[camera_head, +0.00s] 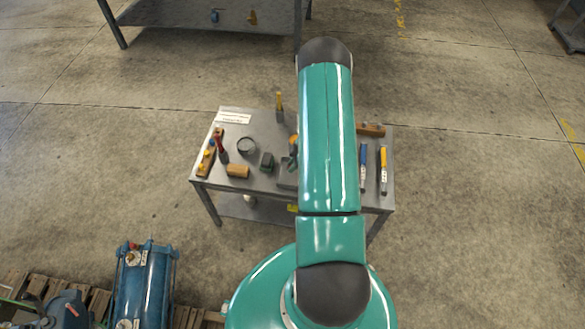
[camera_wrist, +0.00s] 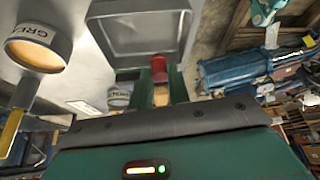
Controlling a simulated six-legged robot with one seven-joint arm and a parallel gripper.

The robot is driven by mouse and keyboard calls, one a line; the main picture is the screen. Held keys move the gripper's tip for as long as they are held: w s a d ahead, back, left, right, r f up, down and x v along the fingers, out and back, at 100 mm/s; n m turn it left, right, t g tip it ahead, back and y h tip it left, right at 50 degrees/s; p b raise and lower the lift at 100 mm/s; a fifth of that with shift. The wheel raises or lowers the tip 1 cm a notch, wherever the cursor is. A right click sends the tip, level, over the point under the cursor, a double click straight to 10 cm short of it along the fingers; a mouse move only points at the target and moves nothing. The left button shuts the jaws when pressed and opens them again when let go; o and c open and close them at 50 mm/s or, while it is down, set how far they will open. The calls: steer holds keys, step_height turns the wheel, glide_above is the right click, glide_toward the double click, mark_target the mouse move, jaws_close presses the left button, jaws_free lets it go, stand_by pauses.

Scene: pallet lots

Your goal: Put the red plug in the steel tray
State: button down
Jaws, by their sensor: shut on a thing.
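The red plug (camera_wrist: 159,68) shows in the wrist view between the green fingertips of my gripper (camera_wrist: 160,82), which is shut on it. The steel tray (camera_wrist: 112,50) is a shallow grey square with a raised rim, just beyond the plug in the wrist view. The plug appears in front of the tray's near edge; the height between them is hard to tell. In the head view my arm covers most of the tray area, and the plug cannot be made out.
A grease tin (camera_wrist: 38,48) is at left in the wrist view. Blue machinery (camera_head: 145,285) stands lower left.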

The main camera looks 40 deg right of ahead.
steer(key=shift+w+d+f, duration=0.25)
steer(key=shift+w+f, duration=0.1)
steer(key=shift+f, duration=0.15)
steer(key=shift+w+d+f, duration=0.25)
steer(key=shift+w+f, duration=0.05)
steer(key=shift+f, duration=0.2)
steer(key=shift+w+d+f, duration=0.1)
steer(key=shift+f, duration=1.5)
steer(key=shift+f, duration=0.1)
steer(key=c, duration=1.3)
jaws_free()
